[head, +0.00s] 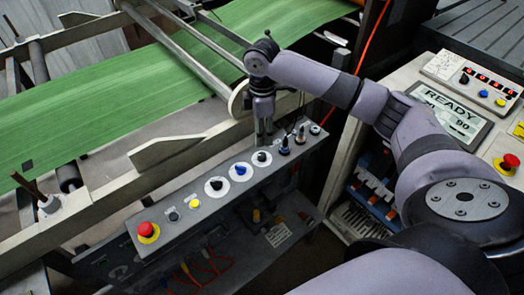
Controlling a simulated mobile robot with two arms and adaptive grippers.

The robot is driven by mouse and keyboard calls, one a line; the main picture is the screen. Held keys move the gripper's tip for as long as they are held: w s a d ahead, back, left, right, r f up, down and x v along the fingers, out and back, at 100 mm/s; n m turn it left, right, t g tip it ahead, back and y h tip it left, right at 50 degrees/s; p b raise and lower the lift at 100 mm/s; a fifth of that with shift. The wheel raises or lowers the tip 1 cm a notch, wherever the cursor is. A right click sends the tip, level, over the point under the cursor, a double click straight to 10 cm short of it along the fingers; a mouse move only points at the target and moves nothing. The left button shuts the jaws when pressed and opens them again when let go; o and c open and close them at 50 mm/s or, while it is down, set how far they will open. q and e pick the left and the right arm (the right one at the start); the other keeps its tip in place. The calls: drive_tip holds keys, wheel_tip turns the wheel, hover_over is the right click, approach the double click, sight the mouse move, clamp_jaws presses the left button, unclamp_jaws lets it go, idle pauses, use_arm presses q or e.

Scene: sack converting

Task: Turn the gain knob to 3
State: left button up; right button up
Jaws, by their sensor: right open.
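My right arm reaches in from the right, and its gripper (265,138) points down just above the grey control panel (182,232). The gripper is open, with its fingertips close to the back edge of a dial with a black knob (262,157). I cannot tell whether they touch anything. To its left on the panel are two more white dials, with a blue knob (240,169) and a dark knob (216,184). Labels and scale numbers are too small to read, so I cannot tell which knob is gain. My left gripper is not in view.
A red emergency button (146,229) on a yellow base sits at the panel's left end. Small switches (301,136) stand upright near its right end. A green web (110,95) runs through rails behind. A console with a READY screen (452,114) stands at the right.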

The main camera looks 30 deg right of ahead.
sight(262, 155)
wheel_tip(262, 155, down, 10)
drive_tip(key=shift+r, duration=0.25)
drive_tip(key=shift+c, duration=0.3)
clamp_jaws()
